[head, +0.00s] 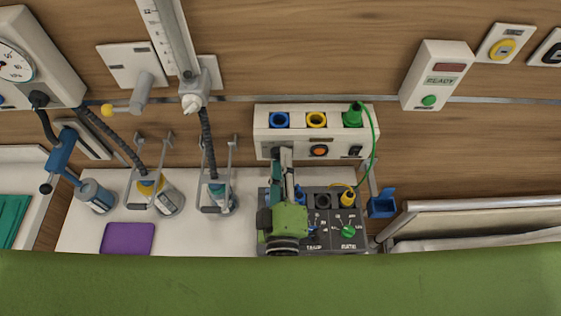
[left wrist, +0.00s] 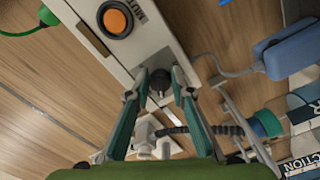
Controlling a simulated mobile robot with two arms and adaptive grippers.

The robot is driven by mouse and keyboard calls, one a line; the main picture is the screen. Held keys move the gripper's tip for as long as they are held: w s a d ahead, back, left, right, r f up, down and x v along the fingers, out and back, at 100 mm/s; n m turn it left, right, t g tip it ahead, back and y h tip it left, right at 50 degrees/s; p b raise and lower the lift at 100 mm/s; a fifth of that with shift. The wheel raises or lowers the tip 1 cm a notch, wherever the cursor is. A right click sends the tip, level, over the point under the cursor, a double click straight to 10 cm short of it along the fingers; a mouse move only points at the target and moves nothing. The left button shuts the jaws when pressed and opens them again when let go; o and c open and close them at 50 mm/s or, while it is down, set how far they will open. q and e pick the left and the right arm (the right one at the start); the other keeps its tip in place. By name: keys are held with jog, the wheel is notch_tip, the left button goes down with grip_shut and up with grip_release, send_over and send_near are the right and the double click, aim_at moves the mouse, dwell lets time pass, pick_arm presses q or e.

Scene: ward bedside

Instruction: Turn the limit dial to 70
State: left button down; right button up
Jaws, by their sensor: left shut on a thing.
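The limit dial appears to be the dark round knob (left wrist: 160,82) on the front of the white wall panel (head: 285,137). In the left wrist view, the two fingers of my left gripper (left wrist: 160,95) are closed on this knob from both sides. In the head view my left gripper (head: 284,157) reaches up to the left part of the panel front and hides the knob. The dial's scale and pointer cannot be read. My right gripper is not in view.
The panel also has an orange button (head: 319,151), a dark switch (head: 355,151) and a green plug (head: 353,115) with a hanging cable. Below is a dark control box (head: 323,239) with a green RATE knob (head: 349,232). Bottles (head: 220,197) stand to the left.

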pick_arm(q)
jog(key=shift+n, duration=0.6)
jog(key=c, duration=1.8)
grip_release()
jog(key=s, duration=0.7)
jog(key=shift+s, duration=0.3)
